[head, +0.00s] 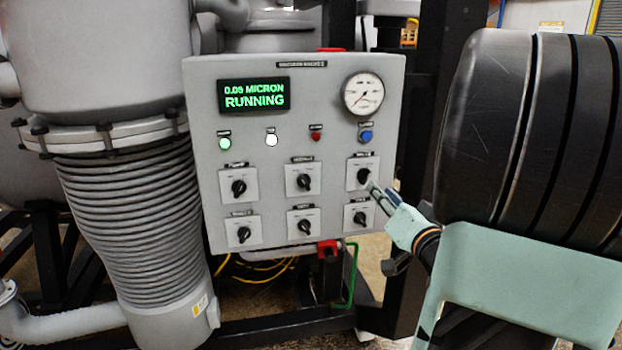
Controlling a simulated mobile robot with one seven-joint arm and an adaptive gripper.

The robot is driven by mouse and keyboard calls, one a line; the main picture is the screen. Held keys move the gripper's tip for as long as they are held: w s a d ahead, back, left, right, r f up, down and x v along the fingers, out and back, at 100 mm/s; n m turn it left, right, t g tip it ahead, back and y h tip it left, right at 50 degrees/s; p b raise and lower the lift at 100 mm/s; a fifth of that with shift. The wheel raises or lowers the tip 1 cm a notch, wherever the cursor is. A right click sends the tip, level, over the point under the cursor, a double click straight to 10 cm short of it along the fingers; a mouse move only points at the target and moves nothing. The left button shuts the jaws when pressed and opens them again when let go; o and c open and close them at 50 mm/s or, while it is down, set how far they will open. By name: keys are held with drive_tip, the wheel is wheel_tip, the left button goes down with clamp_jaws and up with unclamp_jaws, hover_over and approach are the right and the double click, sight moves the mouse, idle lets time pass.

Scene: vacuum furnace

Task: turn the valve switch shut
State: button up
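The grey control panel (300,236) carries two rows of black rotary switches on pale square plates. The upper right switch (363,176) has a small label above it that seems to read "VALVE", though the print is too small to be sure. Its black knob looks roughly upright. My gripper (376,190) comes in from the right, with its fingertips at the lower right of this knob. I cannot tell whether they touch it, or how far apart the fingers are.
The panel has a green display (254,95) reading "0.09 MICRON RUNNING", a round gauge (362,94) and several indicator lights or buttons. Another switch (360,217) sits just below my fingertips. A large grey ribbed bellows (130,225) stands left of the panel. Dark frame posts stand behind it.

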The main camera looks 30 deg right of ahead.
sight(368, 177)
drive_tip(key=x, duration=0.7)
drive_tip(key=shift+w, duration=0.2)
drive_tip(key=shift+c, duration=0.5)
clamp_jaws()
